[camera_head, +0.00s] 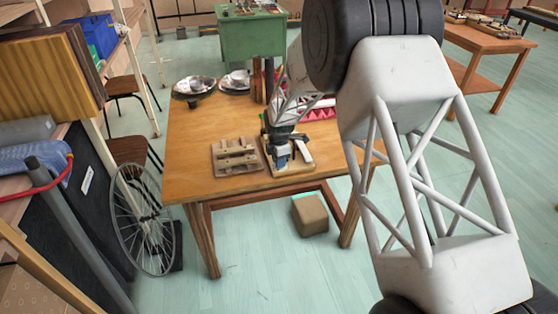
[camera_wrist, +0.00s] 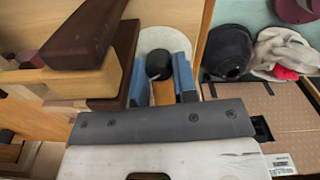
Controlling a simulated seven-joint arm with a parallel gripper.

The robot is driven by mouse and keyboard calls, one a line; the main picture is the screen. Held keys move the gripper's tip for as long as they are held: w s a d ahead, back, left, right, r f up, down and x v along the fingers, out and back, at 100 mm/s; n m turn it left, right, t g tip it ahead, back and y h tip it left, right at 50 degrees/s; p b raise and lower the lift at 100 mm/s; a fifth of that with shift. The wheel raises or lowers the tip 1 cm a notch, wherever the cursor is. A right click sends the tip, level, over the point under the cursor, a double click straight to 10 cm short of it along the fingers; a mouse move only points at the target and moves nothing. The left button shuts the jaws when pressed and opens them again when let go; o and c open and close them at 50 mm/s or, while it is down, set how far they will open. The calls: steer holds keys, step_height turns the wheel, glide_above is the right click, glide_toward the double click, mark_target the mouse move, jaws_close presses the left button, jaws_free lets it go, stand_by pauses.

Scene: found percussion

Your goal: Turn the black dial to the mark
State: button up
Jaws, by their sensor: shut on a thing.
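The black dial (camera_wrist: 159,65) is a small round knob in the wrist view, in front of a pale round plate (camera_wrist: 165,38). My gripper (camera_wrist: 161,78) has its two blue-padded fingers on either side of the dial, shut on it. In the head view my gripper (camera_head: 288,146) is low over the front right part of the wooden table (camera_head: 195,150). The dial is hidden there behind my gripper. I cannot make out the mark in either view.
A wooden block rack (camera_head: 236,157) stands just left of my gripper on the table. Bowls (camera_head: 194,87) stand at the back left, and a red item (camera_head: 318,110) lies behind my arm. Dark and light wooden blocks (camera_wrist: 85,35) sit close to the left finger. The table's front left is clear.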

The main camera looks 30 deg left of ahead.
steer(key=shift+m, duration=0.5)
steer(key=o, duration=0.9)
steer(key=shift+o, duration=0.2)
steer(key=shift+r, duration=0.1)
steer(key=shift+r, duration=3.8)
